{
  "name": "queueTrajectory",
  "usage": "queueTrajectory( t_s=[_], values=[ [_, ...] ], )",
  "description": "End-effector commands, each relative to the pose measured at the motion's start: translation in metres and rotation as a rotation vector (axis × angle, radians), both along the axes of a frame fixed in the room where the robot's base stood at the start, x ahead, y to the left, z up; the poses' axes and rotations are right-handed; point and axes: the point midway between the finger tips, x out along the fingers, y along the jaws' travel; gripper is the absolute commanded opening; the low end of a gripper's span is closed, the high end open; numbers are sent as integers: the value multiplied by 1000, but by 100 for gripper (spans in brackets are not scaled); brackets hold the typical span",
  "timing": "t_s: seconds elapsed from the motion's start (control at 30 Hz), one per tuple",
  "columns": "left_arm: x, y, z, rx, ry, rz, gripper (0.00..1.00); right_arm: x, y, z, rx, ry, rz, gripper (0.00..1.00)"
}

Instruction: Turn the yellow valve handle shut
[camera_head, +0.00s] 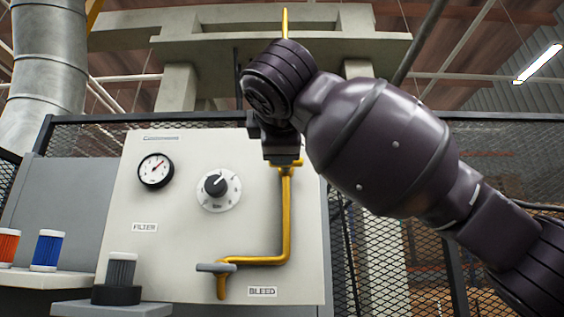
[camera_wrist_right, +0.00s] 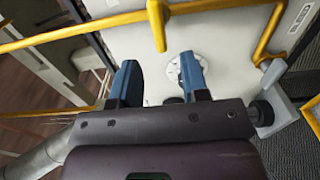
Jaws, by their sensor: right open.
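The yellow pipe (camera_head: 286,215) runs down the pale panel and bends left near the BLEED label. A short yellow bar, seemingly the valve handle (camera_wrist_right: 157,25), crosses the pipe (camera_wrist_right: 75,33) in the right wrist view. In the head view, a bit of the handle (camera_head: 290,163) shows just below my right gripper (camera_head: 281,150), which partly hides it. In the right wrist view my right gripper (camera_wrist_right: 160,78) is open, its two blue fingers apart and nothing visible between them. The bar's end lies just beyond the fingertips; I cannot tell if they touch. My left gripper is out of view.
The panel (camera_head: 135,225) carries a gauge (camera_head: 156,170) and a dial (camera_head: 218,188). A grey collar (camera_head: 215,268) sits at the pipe's lower end. Left are a dark filter cartridge (camera_head: 119,275), a blue cartridge (camera_head: 48,250) and an orange one (camera_head: 8,247). Mesh fencing (camera_head: 385,250) stands behind.

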Motion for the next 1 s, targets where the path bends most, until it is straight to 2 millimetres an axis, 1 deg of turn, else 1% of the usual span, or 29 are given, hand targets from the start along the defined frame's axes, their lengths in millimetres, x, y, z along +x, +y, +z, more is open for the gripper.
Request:
queueTrajectory(
  t_s=[0.03,0.1,0.3,1.0],
  values=[
    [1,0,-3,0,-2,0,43,-8,0,-2,0,-1,1,42],
    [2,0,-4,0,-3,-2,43,-16,0,-1,0,-2,2,42],
    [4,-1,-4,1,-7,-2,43,-28,0,0,0,-1,0,42],
    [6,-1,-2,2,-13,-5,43,-29,0,0,0,0,0,42]
  ],
)
